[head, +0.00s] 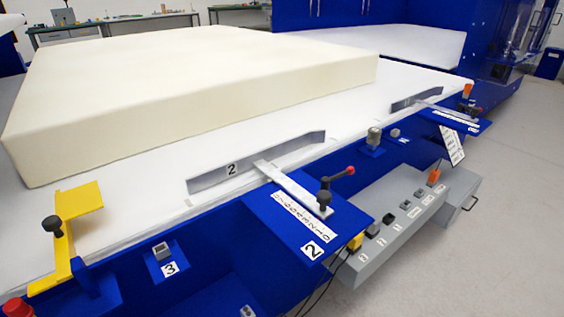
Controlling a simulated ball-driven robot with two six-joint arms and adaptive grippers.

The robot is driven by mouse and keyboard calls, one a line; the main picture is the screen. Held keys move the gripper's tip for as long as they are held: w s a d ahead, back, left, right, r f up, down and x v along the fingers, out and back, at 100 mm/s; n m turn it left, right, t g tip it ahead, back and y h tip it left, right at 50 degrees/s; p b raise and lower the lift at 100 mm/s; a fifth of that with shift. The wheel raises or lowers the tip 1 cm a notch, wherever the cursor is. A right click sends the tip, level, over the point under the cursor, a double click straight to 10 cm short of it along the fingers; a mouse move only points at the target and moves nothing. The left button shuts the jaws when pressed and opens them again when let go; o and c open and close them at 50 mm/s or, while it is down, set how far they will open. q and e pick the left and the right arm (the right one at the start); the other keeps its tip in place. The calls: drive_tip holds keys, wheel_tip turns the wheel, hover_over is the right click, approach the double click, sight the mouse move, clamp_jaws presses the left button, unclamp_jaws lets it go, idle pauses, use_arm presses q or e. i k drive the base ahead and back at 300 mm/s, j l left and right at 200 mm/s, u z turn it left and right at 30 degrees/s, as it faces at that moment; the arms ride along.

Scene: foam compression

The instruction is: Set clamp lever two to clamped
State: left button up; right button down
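The plate marked 2 (312,250) is blue and juts from the front edge of the machine, with a white scale strip on it. A metal arm (290,187) runs across it to a grey fence (255,163) marked 2. Clamp lever two (335,181) stands at the front end of this arm. It has a black post and a short handle with a red knob (350,171) pointing to the right and slightly up. I cannot tell from this view whether it is clamped. Neither my left nor my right gripper is in view.
A cream foam block (180,105) lies on the white bed (130,210). A grey control box (400,235) with several switches sits below right of the plate. A yellow stop (80,205) is at the left. A similar fence and lever stand at the far right. Open floor lies to the right.

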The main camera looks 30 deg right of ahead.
sight(325, 181)
drive_tip(key=z, duration=0.45)
drive_tip(key=i+l+z, duration=0.1)
drive_tip(key=z, duration=0.75)
drive_tip(key=l+z, duration=0.3)
